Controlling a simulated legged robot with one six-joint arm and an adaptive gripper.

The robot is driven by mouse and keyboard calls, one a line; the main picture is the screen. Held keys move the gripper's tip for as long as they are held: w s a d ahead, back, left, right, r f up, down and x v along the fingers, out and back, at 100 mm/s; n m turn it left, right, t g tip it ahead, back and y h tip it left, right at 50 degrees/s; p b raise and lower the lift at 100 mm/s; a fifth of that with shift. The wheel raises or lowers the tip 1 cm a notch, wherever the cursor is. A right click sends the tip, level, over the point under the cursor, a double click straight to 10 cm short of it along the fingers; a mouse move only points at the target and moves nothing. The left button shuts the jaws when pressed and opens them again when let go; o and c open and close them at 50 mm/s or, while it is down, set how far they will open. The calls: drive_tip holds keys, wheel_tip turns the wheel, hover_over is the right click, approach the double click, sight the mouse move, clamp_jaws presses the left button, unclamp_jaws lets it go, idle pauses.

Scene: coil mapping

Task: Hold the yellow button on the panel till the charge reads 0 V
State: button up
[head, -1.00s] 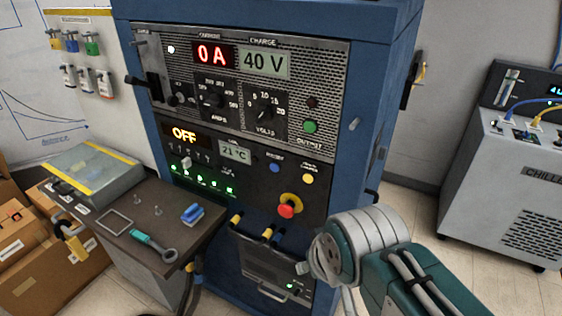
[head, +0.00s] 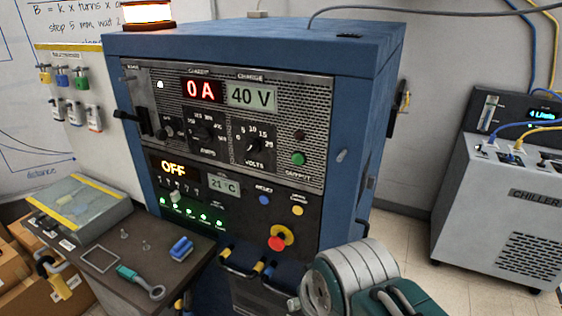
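The yellow button (head: 298,211) is a small round button on the dark lower panel of the blue cabinet. It sits right of a blue button (head: 264,200) and just above the red emergency knob on its yellow collar (head: 280,238). Nothing touches it. The charge display (head: 251,97) reads 40 V. Part of my arm shows at the bottom right, in front of the cabinet's lower right side and apart from the button. My gripper's fingers are not in view.
A red current display (head: 202,90) reads 0 A and another reads OFF (head: 174,168). A grey chiller (head: 510,205) stands at right. A beacon (head: 148,14) glows on the cabinet.

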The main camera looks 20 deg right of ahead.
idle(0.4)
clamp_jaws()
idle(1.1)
